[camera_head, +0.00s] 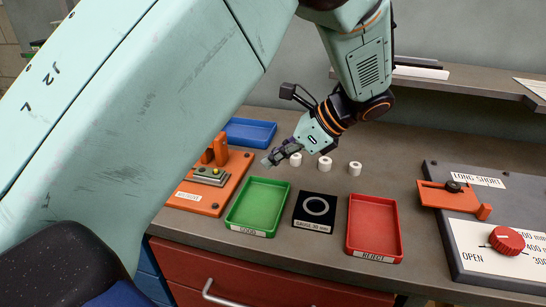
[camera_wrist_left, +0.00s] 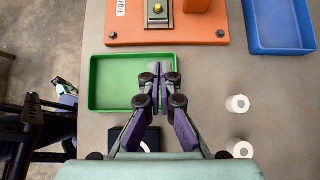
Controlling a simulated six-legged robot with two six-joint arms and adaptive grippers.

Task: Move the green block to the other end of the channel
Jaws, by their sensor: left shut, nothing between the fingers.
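I see no separate green block and no clear channel in either view. A grey-green piece (camera_head: 209,177) with a yellow button sits on an orange fixture (camera_head: 203,202); it also shows at the top of the left wrist view (camera_wrist_left: 158,14). A green tray (camera_head: 232,224) labelled GOOD stands in front of the fixture. My left gripper (camera_head: 267,162) is shut and empty above the bench. In the left wrist view its fingertips (camera_wrist_left: 160,68) overlap the right part of the green tray (camera_wrist_left: 110,107). My right gripper is not in view.
Several white rings (camera_head: 325,163) stand behind a black gauge plate (camera_head: 299,217). A red REJECT tray (camera_head: 374,225) lies right of it, a blue tray (camera_head: 249,132) behind.

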